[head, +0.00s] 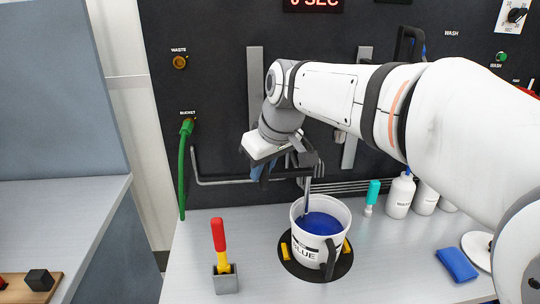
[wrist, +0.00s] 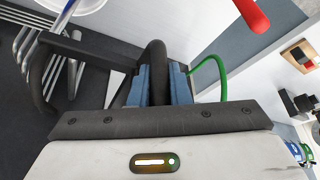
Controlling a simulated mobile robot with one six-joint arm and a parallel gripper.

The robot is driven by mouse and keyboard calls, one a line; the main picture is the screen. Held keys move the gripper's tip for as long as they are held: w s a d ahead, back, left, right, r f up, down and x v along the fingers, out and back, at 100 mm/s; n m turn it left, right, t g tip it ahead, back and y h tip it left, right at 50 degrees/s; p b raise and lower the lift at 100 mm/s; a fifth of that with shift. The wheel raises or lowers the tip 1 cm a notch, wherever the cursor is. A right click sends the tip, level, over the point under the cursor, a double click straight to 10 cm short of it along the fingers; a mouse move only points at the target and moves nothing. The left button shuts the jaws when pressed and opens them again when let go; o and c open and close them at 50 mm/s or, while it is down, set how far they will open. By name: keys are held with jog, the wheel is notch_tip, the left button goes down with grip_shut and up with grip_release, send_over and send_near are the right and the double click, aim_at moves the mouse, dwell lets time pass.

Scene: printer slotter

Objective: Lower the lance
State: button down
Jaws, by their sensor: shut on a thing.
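The lance is a dark bracket (head: 308,159) with a thin grey tube (head: 307,186) pointing down. The tube's lower end is within the mouth of a white bucket marked BLUE (head: 305,252), at the blue ink (head: 322,226). I cannot tell how deep it reaches. My gripper (head: 262,170) is above and left of the bucket. In the wrist view, the blue fingers of my gripper (wrist: 160,86) are shut on the lance's black handle (wrist: 157,60). The dark bracket also shows there (wrist: 85,52). The finger contact is partly hidden in the head view.
The bucket stands on a round black mat (head: 287,262) with yellow stops. A red-handled tool (head: 218,236) stands in a grey holder at left. A green hose (head: 182,170) hangs on the panel.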

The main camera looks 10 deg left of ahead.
notch_tip(320, 180, down, 8)
jog(key=b, duration=0.4)
jog(key=shift+w+f, duration=0.1)
jog(key=shift+f, duration=0.05)
jog(key=c, duration=1.5)
grip_release()
jog(key=shift+w+f, duration=0.1)
jog(key=shift+w, duration=0.15)
jog(key=shift+c, duration=0.2)
jog(key=shift+o, duration=0.9)
jog(key=shift+s, duration=0.15)
jog(key=shift+r, duration=0.2)
jog(key=v, duration=0.7)
jog(key=shift+r+p, duration=0.25)
jog(key=shift+p, duration=0.05)
